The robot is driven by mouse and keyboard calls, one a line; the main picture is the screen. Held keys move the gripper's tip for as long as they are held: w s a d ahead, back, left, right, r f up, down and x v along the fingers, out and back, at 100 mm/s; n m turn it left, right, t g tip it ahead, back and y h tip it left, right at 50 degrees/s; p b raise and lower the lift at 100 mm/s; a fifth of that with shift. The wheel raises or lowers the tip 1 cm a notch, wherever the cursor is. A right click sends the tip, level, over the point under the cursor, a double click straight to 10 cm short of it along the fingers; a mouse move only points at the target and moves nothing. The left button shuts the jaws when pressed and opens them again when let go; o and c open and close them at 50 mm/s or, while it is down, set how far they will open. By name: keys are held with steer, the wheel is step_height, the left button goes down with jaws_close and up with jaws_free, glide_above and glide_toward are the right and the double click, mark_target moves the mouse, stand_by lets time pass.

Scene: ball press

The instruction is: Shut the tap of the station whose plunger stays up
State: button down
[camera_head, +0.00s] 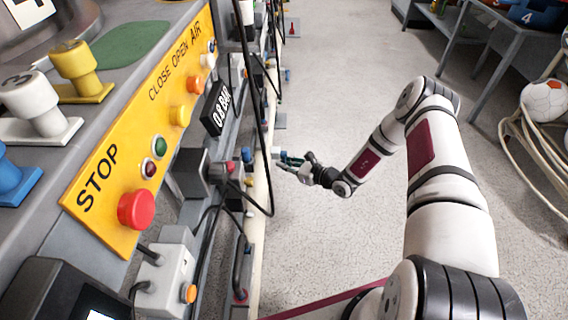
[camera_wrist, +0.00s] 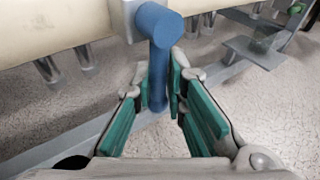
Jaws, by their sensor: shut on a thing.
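My gripper (camera_head: 284,157) is beside the cream pipe on the machine's side, its teal finger pads showing. In the wrist view, my gripper (camera_wrist: 160,85) is shut on the blue tap handle (camera_wrist: 158,50), with a teal pad on each side of the handle's long bar. The handle's rounded top stands at the cream pipe (camera_wrist: 55,28). A white plunger (camera_head: 38,105) marked 3, a yellow plunger (camera_head: 76,65) and a partly cut-off blue plunger (camera_head: 12,176) stand on the machine top. All three look raised, as far as this view shows.
A yellow panel (camera_head: 112,160) carries a red stop button (camera_head: 136,209) and several smaller buttons. A black display (camera_head: 216,109) sits beside it. Black cables hang near the pipe. The grey floor is open to the right, with a grey table (camera_head: 500,30) and a ball rack beyond.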

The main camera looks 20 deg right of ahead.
steer(key=c, duration=1.7)
jaws_free()
steer(key=shift+o, duration=0.2)
steer(key=v, duration=1.2)
steer(key=shift+w, duration=0.1)
